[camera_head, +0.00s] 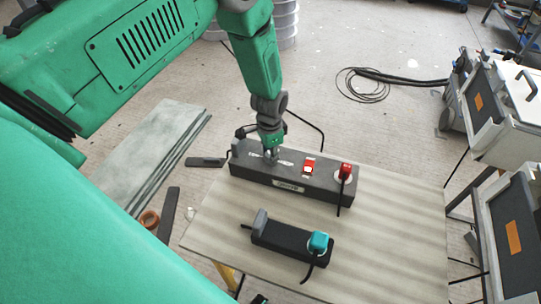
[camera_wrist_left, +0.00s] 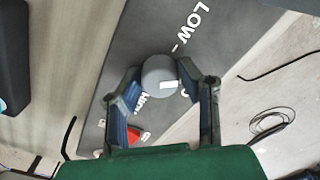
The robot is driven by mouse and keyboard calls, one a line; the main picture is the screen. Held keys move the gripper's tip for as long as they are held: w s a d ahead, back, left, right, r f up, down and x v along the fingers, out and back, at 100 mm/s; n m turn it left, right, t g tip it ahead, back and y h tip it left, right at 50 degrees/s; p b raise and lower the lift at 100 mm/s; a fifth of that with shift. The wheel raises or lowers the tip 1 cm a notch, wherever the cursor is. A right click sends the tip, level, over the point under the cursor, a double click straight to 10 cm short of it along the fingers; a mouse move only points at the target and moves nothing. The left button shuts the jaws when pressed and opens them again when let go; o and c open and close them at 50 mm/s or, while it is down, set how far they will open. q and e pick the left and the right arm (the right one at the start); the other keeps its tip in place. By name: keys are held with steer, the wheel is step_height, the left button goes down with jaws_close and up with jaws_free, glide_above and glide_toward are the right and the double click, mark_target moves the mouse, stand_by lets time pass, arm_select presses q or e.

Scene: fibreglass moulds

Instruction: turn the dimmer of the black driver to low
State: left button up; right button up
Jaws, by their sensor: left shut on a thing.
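The long dark grey to black driver (camera_head: 315,187) lies on the table, with a red switch (camera_head: 308,167) and a red plug (camera_head: 345,171) on top. My left gripper (camera_head: 270,154) points down at its left end. In the left wrist view, the round grey dimmer knob (camera_wrist_left: 159,74) sits between the two fingers of the left gripper (camera_wrist_left: 160,84), which are shut on it. The word LOW (camera_wrist_left: 193,20) is printed above right; lettering below the knob is partly hidden by a finger. My right gripper is out of view.
A smaller black unit (camera_head: 285,238) with a teal plug (camera_head: 318,241) lies in front on the table (camera_head: 385,250). Grey boards (camera_head: 150,150) lie on the floor at left. Cables run off the driver. The table's right part is clear.

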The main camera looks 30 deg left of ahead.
arm_select(q)
steer(key=n, duration=0.5)
steer(key=shift+n+b, duration=0.3)
steer(key=shift+b, duration=0.1)
steer(key=n, duration=0.4)
steer(key=shift+n, duration=0.4)
steer(key=o, duration=1.1)
steer(key=shift+o, duration=0.2)
steer(key=shift+r, duration=0.1)
steer(key=shift+r, duration=0.3)
step_height(320, 180, up, 11)
